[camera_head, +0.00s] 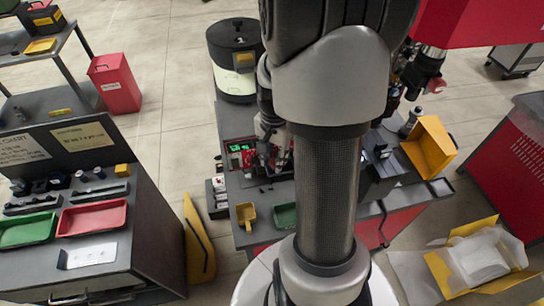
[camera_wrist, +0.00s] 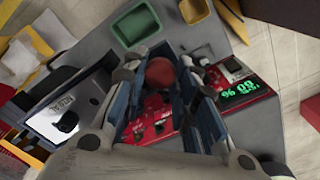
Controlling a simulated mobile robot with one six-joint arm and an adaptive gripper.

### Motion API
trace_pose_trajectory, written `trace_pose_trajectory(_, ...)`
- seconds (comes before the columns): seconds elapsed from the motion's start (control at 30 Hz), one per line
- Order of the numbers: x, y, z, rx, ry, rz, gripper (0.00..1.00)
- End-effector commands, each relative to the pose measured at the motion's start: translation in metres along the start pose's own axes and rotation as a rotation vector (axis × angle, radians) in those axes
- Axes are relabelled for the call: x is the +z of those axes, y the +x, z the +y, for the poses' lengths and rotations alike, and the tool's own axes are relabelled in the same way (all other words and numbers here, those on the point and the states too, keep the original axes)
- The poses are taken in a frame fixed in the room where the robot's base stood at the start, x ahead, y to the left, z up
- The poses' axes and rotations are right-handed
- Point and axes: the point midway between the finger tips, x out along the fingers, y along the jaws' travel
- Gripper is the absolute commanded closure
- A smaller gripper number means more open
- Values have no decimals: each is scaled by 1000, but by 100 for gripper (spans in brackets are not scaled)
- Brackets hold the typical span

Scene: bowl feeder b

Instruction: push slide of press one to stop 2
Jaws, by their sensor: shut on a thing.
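My gripper (camera_wrist: 160,80) points down over the workbench in the wrist view. Its two blue-grey fingers stand on either side of a round dark-red knob (camera_wrist: 160,72) and are shut on it. In the head view, my gripper (camera_head: 268,158) is low over the bench, beside a red panel (camera_head: 238,160) with a green lit display. The wrist view shows this display (camera_wrist: 240,93) to the right of the fingers. My arm hides much of the bench in the head view. I cannot make out the slide's track or any stop marks.
A yellow bin (camera_head: 246,215) and a green tray (camera_head: 285,216) sit at the bench's front. A dark box (camera_head: 380,172) and an open yellow box (camera_head: 428,145) stand to the right.

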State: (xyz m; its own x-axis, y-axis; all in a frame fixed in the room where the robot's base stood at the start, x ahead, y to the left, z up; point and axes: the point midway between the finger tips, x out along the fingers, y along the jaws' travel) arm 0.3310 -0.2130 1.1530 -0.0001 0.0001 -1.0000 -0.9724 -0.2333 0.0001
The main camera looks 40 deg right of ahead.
Motion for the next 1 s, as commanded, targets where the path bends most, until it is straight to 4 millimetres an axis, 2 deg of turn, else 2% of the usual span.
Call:
trace_pose_trajectory(0.17,-20,0,20,1,5,1,100)
trace_pose_trajectory(0.7,-106,-1,107,1,6,1,100)
trace_pose_trajectory(1.0,-132,-1,132,1,1,3,100)
